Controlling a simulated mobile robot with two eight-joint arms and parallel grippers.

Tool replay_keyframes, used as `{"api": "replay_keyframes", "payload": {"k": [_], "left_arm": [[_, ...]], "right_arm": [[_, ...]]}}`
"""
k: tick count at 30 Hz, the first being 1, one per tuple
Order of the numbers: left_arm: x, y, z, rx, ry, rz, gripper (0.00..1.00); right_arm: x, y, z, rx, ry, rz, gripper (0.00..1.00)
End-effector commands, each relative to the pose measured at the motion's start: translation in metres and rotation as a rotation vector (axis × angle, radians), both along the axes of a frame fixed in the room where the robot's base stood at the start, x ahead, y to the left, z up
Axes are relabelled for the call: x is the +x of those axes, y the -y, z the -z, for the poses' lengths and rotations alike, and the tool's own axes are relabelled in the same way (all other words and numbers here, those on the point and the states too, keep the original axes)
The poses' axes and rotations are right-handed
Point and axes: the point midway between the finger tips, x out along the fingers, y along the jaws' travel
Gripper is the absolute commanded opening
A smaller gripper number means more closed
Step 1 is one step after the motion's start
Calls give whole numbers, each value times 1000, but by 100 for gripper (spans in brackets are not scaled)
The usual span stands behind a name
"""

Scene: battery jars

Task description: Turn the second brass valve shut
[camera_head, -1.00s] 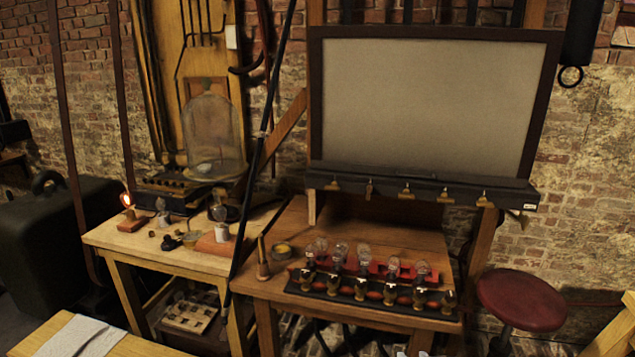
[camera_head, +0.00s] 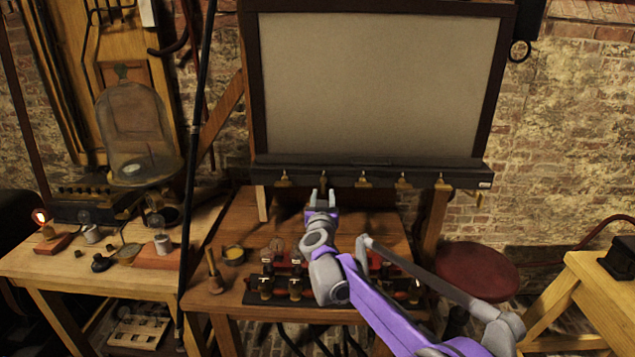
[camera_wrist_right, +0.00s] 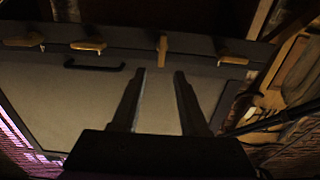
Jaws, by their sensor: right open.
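A row of brass valves runs along the black ledge (camera_head: 370,174) under the grey panel. In the head view I see the first (camera_head: 284,180), third (camera_head: 363,180), fourth (camera_head: 402,180) and fifth (camera_head: 442,183). My left gripper is out of view.
A wooden bench (camera_head: 240,215) below holds bulbs and a black rack of small jars, partly hidden by my right arm. A dark pole (camera_head: 195,150) leans left of the panel. A glass bell jar (camera_head: 135,130) stands farther left, and a red stool (camera_head: 475,270) right.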

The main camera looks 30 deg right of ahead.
Motion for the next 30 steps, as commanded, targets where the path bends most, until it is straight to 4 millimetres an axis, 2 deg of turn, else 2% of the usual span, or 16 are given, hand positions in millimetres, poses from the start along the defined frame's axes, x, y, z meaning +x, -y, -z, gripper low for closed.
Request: {"api": "replay_keyframes", "payload": {"k": [3,10,15,23,24,26,30], "left_arm": [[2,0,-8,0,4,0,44],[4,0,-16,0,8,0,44],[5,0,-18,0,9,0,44],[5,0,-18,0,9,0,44],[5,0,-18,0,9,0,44],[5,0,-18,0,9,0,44],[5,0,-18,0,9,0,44]], "right_arm": [[21,14,-3,-1,2,1,44],[50,30,-3,0,1,-1,44],[59,36,-2,0,1,-1,44],[60,37,-1,0,0,-2,44],[60,37,-1,0,0,-2,42],[60,37,-1,0,0,-2,31],[60,36,-1,1,1,-2,6]]}}
